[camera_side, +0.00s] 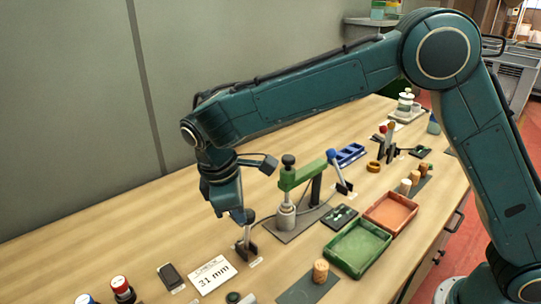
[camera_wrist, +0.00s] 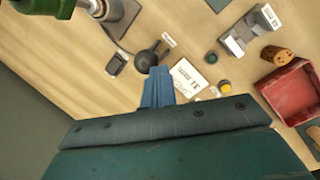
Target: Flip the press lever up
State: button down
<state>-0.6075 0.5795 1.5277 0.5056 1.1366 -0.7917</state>
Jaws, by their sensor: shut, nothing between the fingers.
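The green press (camera_side: 300,178) stands on a grey plate in the middle of the bench; part of it shows at the top left of the wrist view (camera_wrist: 48,6). A small upright lever (camera_side: 246,240) on a dark base with a white label stands left of the press. My gripper (camera_side: 241,216) is shut and empty, pointing down at the top of this lever; whether they touch is unclear. In the wrist view my gripper (camera_wrist: 158,74) is close to a round black knob (camera_wrist: 147,61). A blue-knobbed lever (camera_side: 338,168) stands tilted behind the press.
A "31 mm" card (camera_side: 212,273) and a dark handheld device (camera_side: 171,277) lie in front of my gripper. A green tray (camera_side: 357,249) and an orange tray (camera_side: 390,212) sit to the right. A cork (camera_side: 320,270) stands near the front.

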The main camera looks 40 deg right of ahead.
jog(key=w, duration=0.6)
jog(key=shift+f, duration=0.4)
jog(key=shift+w+d+r, duration=0.1)
jog(key=shift+r, duration=0.8)
jog(key=shift+f, duration=0.15)
